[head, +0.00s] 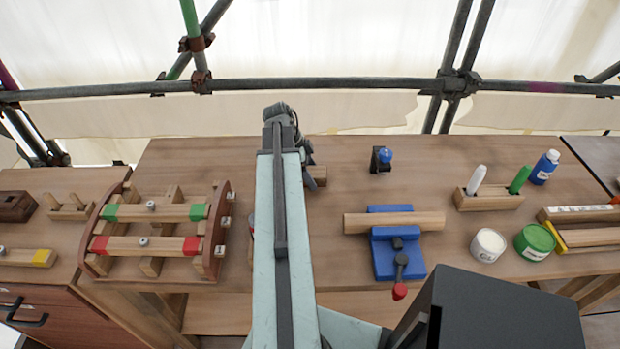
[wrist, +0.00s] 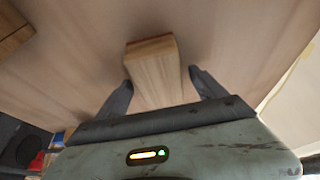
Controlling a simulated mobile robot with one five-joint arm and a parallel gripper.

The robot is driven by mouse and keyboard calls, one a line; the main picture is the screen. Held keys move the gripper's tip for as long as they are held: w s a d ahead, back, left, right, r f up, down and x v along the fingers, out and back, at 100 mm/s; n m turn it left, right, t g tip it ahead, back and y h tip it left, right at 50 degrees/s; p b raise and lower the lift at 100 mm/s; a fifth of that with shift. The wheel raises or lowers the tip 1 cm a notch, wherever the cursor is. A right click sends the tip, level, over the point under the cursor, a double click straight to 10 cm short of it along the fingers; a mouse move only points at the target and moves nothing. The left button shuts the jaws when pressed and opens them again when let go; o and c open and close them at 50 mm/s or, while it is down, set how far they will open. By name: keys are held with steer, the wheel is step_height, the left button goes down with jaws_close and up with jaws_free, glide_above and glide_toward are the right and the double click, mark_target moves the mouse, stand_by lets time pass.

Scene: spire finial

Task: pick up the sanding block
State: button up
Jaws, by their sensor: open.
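A pale wooden block (wrist: 158,75) with a reddish-brown end edge, which I take to be the sanding block, lies on the bench in the wrist view. My gripper (wrist: 160,78) is open, with one dark finger on each side of the block. The block's near end runs down out of sight behind the gripper body. I cannot tell whether either finger touches it. In the head view my arm hides most of this spot; a small brown piece (head: 318,176) shows just right of the arm, probably part of the block.
A blue vise (head: 385,262) holding a wooden bar (head: 365,222) stands right of my arm. A wooden rack (head: 150,230) with green and red marked bars stands left. A small dark tool with a blue knob (head: 382,158) sits behind. Tubs and bottles are at right.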

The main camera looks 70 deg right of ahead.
mark_target(311, 171)
steer(key=shift+f, duration=0.25)
stand_by(0.3)
steer(key=c, duration=1.6)
steer(key=shift+o, duration=0.2)
step_height(311, 171, up, 11)
steer(key=p, duration=1)
steer(key=shift+f, duration=0.15)
steer(key=shift+f, duration=0.1)
